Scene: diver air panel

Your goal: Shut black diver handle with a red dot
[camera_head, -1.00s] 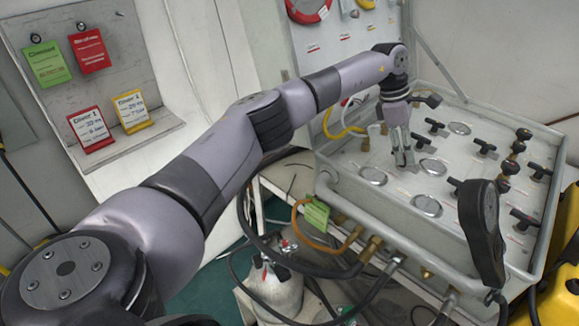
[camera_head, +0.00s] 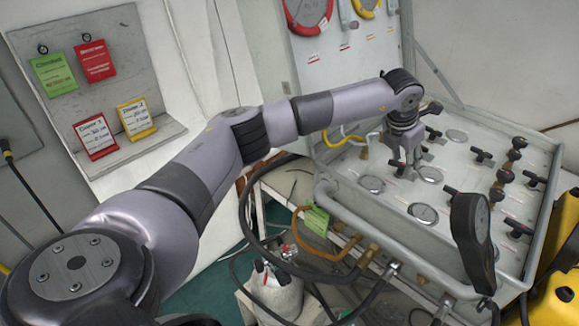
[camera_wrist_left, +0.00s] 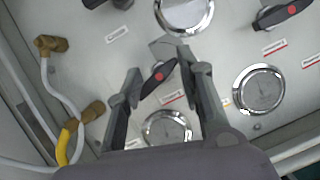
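A black handle with a red dot (camera_wrist_left: 158,78) is on the grey panel in the left wrist view, lying diagonally. The two fingers of my left gripper (camera_wrist_left: 160,64) stand apart on either side of it; I cannot tell whether they touch it. In the head view my left gripper (camera_head: 403,165) points down at the panel (camera_head: 395,205) between two round gauges, and it largely hides this handle. A second black handle with a red dot (camera_wrist_left: 283,13) is at the upper right of the left wrist view. My right gripper is not in view.
Round gauges (camera_head: 422,213) (camera_wrist_left: 258,88) and several other black handles (camera_head: 482,157) surround the gripper. A black paddle-shaped object (camera_head: 474,240) rises at the panel's front right. Brass fittings (camera_wrist_left: 90,111) and hoses lie left of the gripper in the left wrist view.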

